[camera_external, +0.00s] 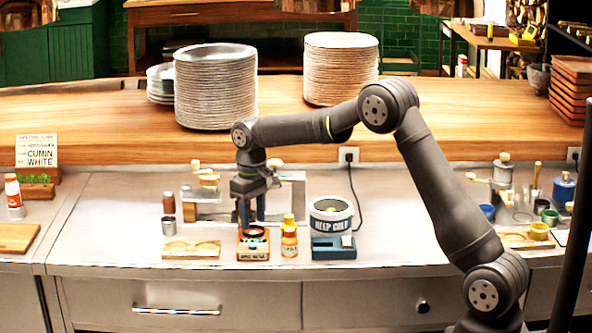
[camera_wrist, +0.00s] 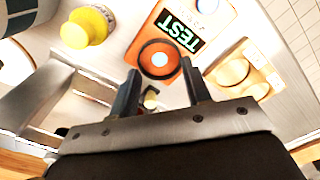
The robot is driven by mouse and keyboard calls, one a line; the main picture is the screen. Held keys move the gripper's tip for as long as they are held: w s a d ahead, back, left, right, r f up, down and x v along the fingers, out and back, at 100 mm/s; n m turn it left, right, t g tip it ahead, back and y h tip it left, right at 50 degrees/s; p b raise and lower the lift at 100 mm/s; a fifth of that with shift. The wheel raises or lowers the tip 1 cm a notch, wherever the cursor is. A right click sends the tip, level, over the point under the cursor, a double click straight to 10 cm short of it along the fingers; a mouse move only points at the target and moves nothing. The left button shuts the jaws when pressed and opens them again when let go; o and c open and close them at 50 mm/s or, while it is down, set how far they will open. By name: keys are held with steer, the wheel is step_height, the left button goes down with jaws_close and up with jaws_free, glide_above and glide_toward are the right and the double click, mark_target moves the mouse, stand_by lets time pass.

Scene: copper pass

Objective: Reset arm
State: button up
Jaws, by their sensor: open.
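My gripper (camera_external: 252,205) points down over an orange device (camera_external: 253,246) on the steel counter. In the wrist view my gripper (camera_wrist: 163,82) is open, with its two dark fingers apart and nothing seen held between them. The orange device (camera_wrist: 183,38) lies beyond the fingertips there, with a dark ring and a label reading TEST. The gap between the fingertips and the device is hard to judge.
A yellow-capped bottle (camera_external: 289,238) stands just right of the device, and a white KEEP COLD tub (camera_external: 331,218) further right. A wooden two-hollow block (camera_external: 191,249) lies left. Plate stacks (camera_external: 215,90) stand behind on the wooden counter (camera_external: 110,125).

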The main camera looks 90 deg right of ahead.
steer(key=shift+r, duration=1.7)
